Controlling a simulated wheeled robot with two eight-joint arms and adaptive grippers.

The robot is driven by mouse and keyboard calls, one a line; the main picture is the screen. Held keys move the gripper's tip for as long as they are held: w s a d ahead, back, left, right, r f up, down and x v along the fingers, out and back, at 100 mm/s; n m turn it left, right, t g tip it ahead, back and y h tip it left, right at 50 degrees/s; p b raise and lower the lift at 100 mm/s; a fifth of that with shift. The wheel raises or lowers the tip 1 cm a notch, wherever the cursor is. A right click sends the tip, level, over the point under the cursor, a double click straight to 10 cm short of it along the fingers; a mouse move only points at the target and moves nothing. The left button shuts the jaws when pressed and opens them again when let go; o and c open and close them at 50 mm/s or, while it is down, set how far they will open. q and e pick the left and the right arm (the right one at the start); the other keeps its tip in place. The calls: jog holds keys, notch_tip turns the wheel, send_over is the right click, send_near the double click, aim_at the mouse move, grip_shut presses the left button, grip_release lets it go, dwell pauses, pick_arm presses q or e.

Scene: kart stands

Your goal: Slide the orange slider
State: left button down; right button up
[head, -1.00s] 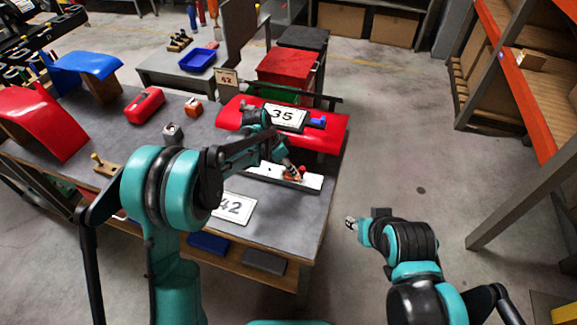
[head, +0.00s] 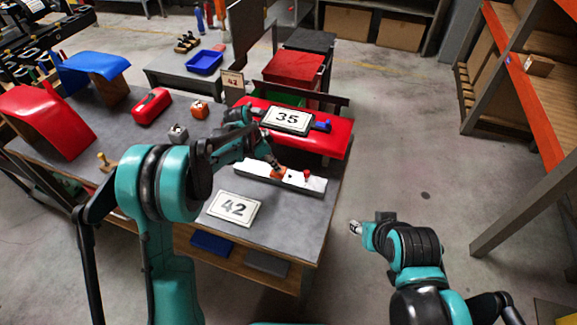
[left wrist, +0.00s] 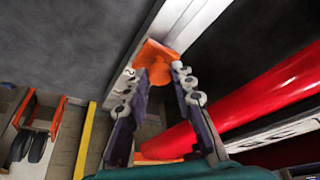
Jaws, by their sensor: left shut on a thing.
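The orange slider (head: 278,171) sits on a long white rail (head: 244,170) on the grey workbench. A red knob (head: 307,175) stands on the rail to the right of the slider, with a gap between them. My left gripper (head: 274,164) reaches down to the slider. In the left wrist view the orange slider (left wrist: 156,62) is between the fingertips of my left gripper (left wrist: 155,85), which is shut on it. My right gripper (head: 355,228) hangs over the floor to the right of the bench, away from the rail; its jaws are too small to judge.
A red panel (head: 335,141) with a "35" plate (head: 287,119) lies behind the rail. A "42" plate (head: 234,208) lies in front of it. A red toolbox (head: 152,106) and small blocks stand farther left. Open floor lies right of the bench.

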pick_arm(q)
jog(key=w+a, duration=0.1)
jog(key=a, duration=0.3)
jog(key=w+a, duration=0.1)
jog(key=a, duration=0.3)
jog(key=w+a, duration=0.2)
jog(key=a, duration=0.2)
jog(key=c, duration=1.3)
grip_release()
jog(key=shift+a, duration=0.1)
jog(key=shift+o, duration=0.2)
jog(key=shift+s+r, duration=0.1)
jog(key=shift+r, duration=0.15)
jog(key=v, duration=1.1)
jog(key=shift+a+r, duration=0.2)
